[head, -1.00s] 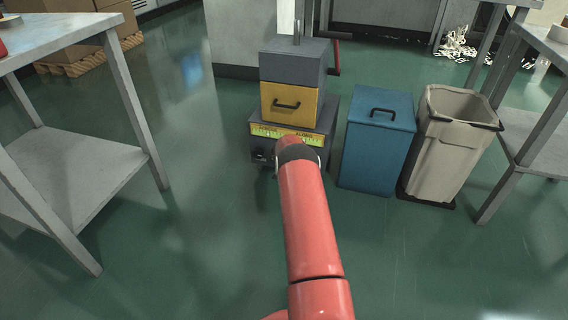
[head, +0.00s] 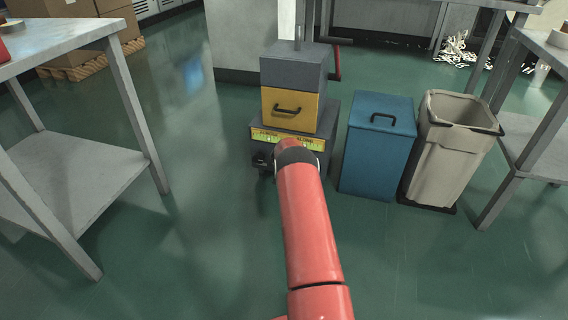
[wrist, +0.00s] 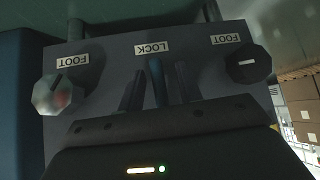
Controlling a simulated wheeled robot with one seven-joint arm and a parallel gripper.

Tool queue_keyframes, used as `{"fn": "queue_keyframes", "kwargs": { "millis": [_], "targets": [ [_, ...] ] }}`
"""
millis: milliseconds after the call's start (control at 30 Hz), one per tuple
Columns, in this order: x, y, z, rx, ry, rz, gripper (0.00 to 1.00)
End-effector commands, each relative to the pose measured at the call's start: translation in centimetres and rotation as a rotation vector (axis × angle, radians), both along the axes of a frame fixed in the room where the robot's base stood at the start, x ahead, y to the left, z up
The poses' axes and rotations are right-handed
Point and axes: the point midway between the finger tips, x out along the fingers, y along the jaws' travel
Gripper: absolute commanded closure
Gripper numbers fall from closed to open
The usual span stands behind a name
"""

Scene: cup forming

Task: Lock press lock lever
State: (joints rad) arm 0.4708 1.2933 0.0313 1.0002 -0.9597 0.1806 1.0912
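The press (head: 292,108) is a grey and yellow stack on a dark grey base, ahead in the head view. In the wrist view its dark panel (wrist: 100,100) appears upside down, with a LOCK label in the middle. The lock lever (wrist: 156,76) is a slim dark upright piece just below that label. My gripper (wrist: 158,88) has its two dark fingers apart, one on each side of the lever, with gaps seeming to show. I cannot tell whether either finger touches it. The gripper itself is hidden behind my red arm in the head view.
Two round knobs, left (wrist: 57,96) and right (wrist: 248,63), labelled FOOT, flank the lever. A blue bin (head: 377,145) and a beige bin (head: 450,155) stand right of the press. A metal table (head: 75,175) stands at left. Floor between is clear.

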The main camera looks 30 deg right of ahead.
Motion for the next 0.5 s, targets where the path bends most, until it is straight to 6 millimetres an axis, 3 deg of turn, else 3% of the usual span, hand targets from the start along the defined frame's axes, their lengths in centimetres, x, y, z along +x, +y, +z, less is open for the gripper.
{"fn": "queue_keyframes", "kwargs": {
  "millis": [500],
  "targets": [
    [-3.6,2.7,4.9,0.001,0.001,-0.001,0.65]
  ]
}}
